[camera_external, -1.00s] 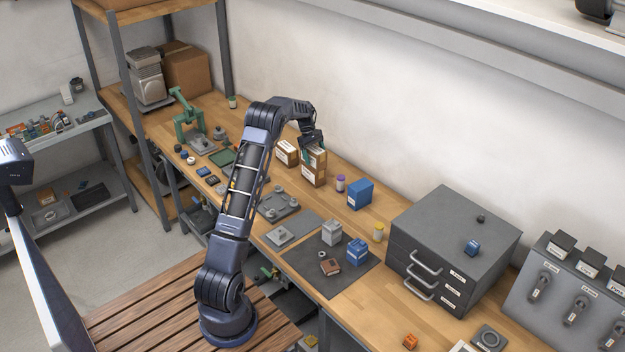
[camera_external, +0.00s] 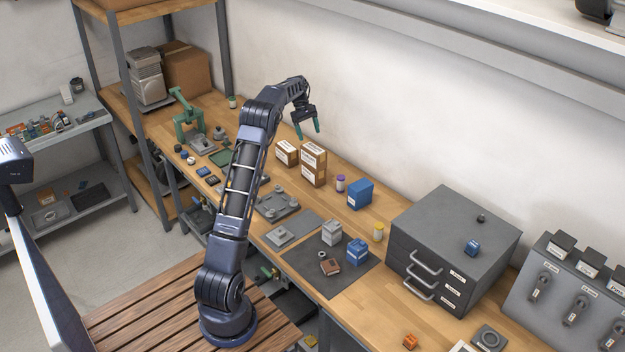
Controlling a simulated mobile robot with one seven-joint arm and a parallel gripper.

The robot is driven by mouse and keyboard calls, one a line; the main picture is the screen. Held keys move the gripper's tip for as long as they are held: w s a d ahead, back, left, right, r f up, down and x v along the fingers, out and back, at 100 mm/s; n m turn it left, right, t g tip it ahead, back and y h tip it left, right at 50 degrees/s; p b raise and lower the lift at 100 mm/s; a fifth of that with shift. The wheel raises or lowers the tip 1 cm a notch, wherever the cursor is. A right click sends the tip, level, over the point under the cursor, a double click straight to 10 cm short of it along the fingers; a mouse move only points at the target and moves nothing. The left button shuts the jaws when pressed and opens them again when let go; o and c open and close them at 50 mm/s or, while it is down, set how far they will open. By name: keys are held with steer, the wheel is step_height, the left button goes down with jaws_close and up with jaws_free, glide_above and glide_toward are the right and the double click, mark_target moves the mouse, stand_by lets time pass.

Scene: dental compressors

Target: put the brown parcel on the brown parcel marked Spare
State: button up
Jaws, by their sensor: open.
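A brown parcel (camera_external: 313,157) with a white label sits squarely on top of another brown parcel (camera_external: 313,177) on the workbench. A third brown parcel (camera_external: 287,153) with a white label stands just to the left of this stack. The lettering on the labels is too small to read, so I cannot tell which one is marked Spare. My gripper (camera_external: 308,131) is open and empty, with its green fingers pointing down. It hangs above the stack, apart from it.
A grey drawer cabinet (camera_external: 455,245) stands further right. Grey fixtures (camera_external: 278,204) lie in front, and a green press (camera_external: 187,115) stands at the left. The wall is close behind the parcels.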

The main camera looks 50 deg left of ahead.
steer(key=shift+a+r, duration=0.15)
steer(key=shift+r, duration=0.35)
steer(key=s+d+r+m+y, duration=0.1)
steer(key=s+d+r+m, duration=0.2)
steer(key=s+d+r, duration=0.45)
steer(key=s+d+r+m+t+y, duration=0.1)
steer(key=s+d+r+m, duration=0.3)
steer(key=d, duration=0.7)
steer(key=s+d+r+m+y, duration=0.1)
steer(key=s+d+r, duration=0.5)
steer(key=s+d, duration=0.25)
steer(key=s+d+m+t, duration=0.2)
steer(key=s+d+m, duration=0.3)
steer(key=s+d, duration=0.7)
steer(key=s+d+f+m, duration=0.1)
steer(key=s+f, duration=0.3)
steer(key=s, duration=0.4)
steer(key=s+d+f+m+t+y, duration=0.1)
steer(key=s+d+f+m, duration=0.1)
steer(key=s, duration=0.7)
steer(key=shift+d+f+m+t, duration=0.15)
steer(key=shift+f+m+t, duration=0.15)
steer(key=shift+f+m, duration=0.65)
